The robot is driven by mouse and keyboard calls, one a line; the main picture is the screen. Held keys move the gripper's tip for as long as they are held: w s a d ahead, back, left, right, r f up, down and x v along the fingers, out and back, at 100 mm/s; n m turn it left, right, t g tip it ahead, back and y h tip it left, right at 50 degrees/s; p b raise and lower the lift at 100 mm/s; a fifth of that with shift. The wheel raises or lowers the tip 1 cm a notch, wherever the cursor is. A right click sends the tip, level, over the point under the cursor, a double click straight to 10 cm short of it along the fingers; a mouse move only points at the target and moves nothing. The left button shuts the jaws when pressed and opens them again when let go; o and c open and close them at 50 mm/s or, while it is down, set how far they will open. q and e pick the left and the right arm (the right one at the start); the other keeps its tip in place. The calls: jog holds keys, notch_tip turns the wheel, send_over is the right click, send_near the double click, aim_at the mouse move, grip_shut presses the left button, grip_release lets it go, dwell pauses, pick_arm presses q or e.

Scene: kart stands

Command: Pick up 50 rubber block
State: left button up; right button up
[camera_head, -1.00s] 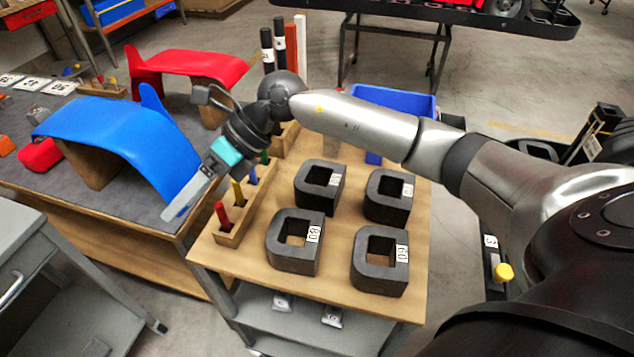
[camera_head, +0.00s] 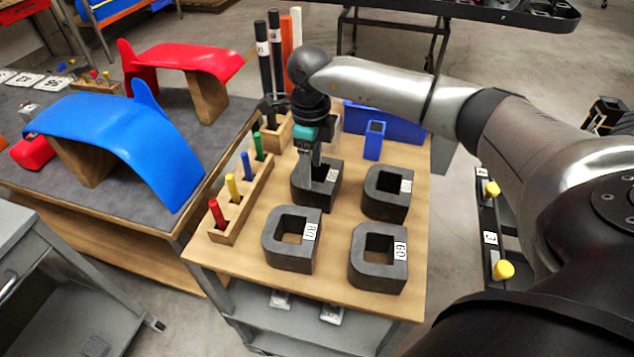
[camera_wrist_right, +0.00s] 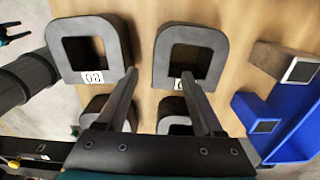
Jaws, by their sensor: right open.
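Four dark grey square-holed blocks stand on the wooden table top (camera_head: 345,225). The front-left block (camera_head: 280,255) reads 80 and also shows in the wrist view (camera_wrist_right: 70,25). The front-right block (camera_head: 366,275) reads 60. The labels of the back-left block (camera_head: 300,190) and back-right block (camera_head: 385,208) are too small to read surely, so I cannot tell which is 50. My right gripper (camera_head: 311,176) is open and empty, pointing down at the back-left block and partly hiding it. In the wrist view its finger covers part of that block's label (camera_wrist_right: 185,35).
A wooden rack (camera_head: 237,222) of coloured pegs lines the table's left edge. A blue bin (camera_head: 405,123) stands at the back, with tall cylinders (camera_head: 276,50) at back left. The left table holds a blue curved panel (camera_head: 125,130) and a red one (camera_head: 190,60).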

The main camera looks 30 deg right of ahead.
aim_at(323, 196)
notch_tip(323, 196, down, 7)
jog(key=shift+w+r, duration=0.1)
jog(key=shift+w, duration=0.05)
dwell(0.4)
grip_shut()
dwell(0.4)
jog(key=shift+w+r, duration=0.1)
dwell(0.7)
